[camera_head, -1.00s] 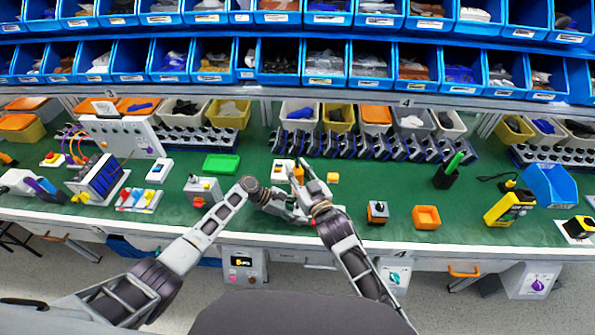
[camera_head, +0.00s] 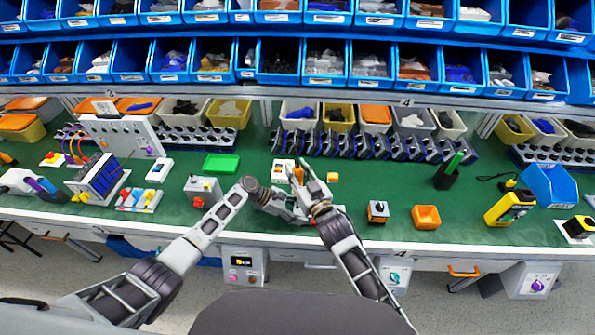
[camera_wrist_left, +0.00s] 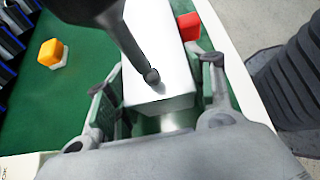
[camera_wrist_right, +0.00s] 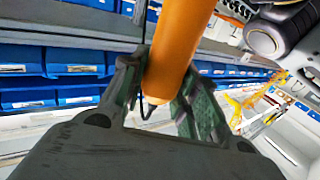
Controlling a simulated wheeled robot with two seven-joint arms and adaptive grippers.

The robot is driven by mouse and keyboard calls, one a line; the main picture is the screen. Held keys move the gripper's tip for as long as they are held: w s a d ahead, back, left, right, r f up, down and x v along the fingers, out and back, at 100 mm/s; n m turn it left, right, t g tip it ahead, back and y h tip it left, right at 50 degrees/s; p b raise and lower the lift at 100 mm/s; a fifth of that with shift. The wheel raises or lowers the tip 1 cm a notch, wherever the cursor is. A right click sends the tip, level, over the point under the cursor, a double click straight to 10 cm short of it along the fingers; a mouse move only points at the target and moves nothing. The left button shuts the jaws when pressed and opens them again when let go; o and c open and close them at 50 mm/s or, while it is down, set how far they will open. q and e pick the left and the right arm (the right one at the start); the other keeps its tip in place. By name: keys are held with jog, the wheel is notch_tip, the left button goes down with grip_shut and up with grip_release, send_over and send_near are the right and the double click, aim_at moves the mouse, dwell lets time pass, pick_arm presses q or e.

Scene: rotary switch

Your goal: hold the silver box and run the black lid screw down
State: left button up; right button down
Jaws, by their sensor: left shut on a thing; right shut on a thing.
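The silver box (camera_wrist_left: 160,98) lies between the fingers of my left gripper (camera_wrist_left: 160,100) in the left wrist view. My left gripper is shut on it. In the head view the left gripper (camera_head: 294,211) largely hides the box. My right gripper (camera_wrist_right: 158,100) is shut on an orange screwdriver handle (camera_wrist_right: 180,45); the handle also shows in the head view (camera_head: 298,174), above the left gripper. In the left wrist view a dark shaft (camera_wrist_left: 125,38) comes down over the box. A small black round piece, seemingly the lid screw (camera_wrist_left: 151,76), sits at its lower end; contact is unclear.
A red piece (camera_wrist_left: 188,26) is beside the box in the left wrist view. A green tray (camera_head: 221,164) lies behind left.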

jog(key=shift+f, duration=0.95)
dwell(3.1)
jog(key=shift+r, duration=0.1)
jog(key=shift+r, duration=2.25)
pick_arm(q)
jog(key=o, duration=1.5)
jog(key=shift+a, duration=0.1)
jog(key=shift+v, duration=5.9)
